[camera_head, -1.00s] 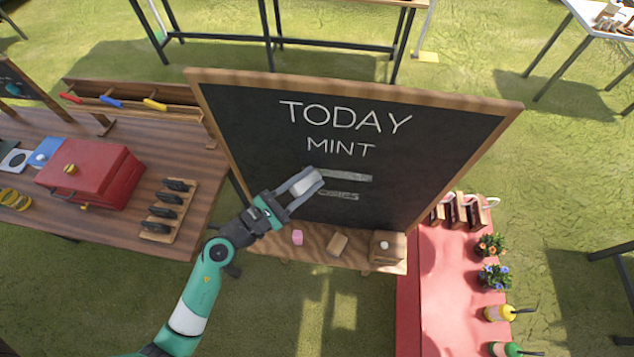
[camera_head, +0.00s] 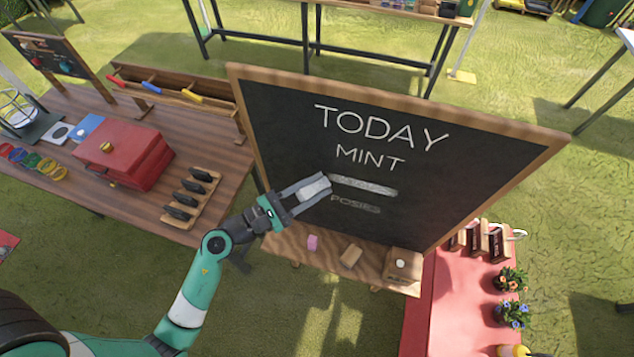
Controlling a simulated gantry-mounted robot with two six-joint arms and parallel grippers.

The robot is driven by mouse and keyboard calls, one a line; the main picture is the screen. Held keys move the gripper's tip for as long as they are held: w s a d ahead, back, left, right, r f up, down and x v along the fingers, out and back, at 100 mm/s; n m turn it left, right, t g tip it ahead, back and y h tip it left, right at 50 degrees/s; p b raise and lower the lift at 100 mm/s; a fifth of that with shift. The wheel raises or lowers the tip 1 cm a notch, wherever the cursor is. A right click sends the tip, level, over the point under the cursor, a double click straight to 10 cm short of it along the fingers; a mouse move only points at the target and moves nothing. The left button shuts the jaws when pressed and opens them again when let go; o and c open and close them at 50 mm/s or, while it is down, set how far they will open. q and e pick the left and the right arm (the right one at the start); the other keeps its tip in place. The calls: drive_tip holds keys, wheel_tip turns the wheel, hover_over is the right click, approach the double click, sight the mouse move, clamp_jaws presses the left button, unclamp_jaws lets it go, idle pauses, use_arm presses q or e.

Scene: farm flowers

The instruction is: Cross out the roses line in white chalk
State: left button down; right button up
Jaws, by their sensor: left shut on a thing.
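The chalkboard (camera_head: 290,120) stands tilted back, with TODAY (camera_head: 380,127) and MINT (camera_head: 370,157) in white letters. Below MINT is a thick whitish streak (camera_head: 363,186); no lettering can be read under it. Below that is a dim, smudged word (camera_head: 355,204) that looks like POSIES. My left gripper (camera_head: 312,190) is shut on a whitish block, seemingly the white chalk (camera_head: 315,187). The block is at the left end of the streak; whether it touches the board cannot be told. My right gripper is not in view.
The board's ledge (camera_head: 330,265) holds a pink chalk (camera_head: 312,242), a wooden block (camera_head: 351,254) and a small wooden box (camera_head: 402,264). A wooden table with a red toolbox (camera_head: 125,155) stands left. A red table (camera_head: 450,300) with flower pots stands right.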

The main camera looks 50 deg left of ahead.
use_arm(q)
drive_tip(key=shift+s+d, duration=0.75)
drive_tip(key=shift+s, duration=0.35)
drive_tip(key=shift+s+d, duration=0.7)
drive_tip(key=shift+s, duration=0.35)
drive_tip(key=shift+s+d, duration=0.45)
drive_tip(key=shift+s, duration=0.2)
drive_tip(key=shift+s+d, duration=0.4)
drive_tip(key=shift+s, duration=0.2)
drive_tip(key=shift+w, duration=0.1)
drive_tip(key=w+a, duration=0.2)
drive_tip(key=w, duration=0.1)
drive_tip(key=w+a, duration=0.1)
drive_tip(key=w, duration=0.1)
drive_tip(key=shift+w+a+p, duration=0.15)
drive_tip(key=shift+a+p, duration=0.25)
drive_tip(key=shift+w+a, duration=0.35)
drive_tip(key=shift+w, duration=0.15)
drive_tip(key=shift+w+a, duration=0.3)
drive_tip(key=shift+w, duration=0.2)
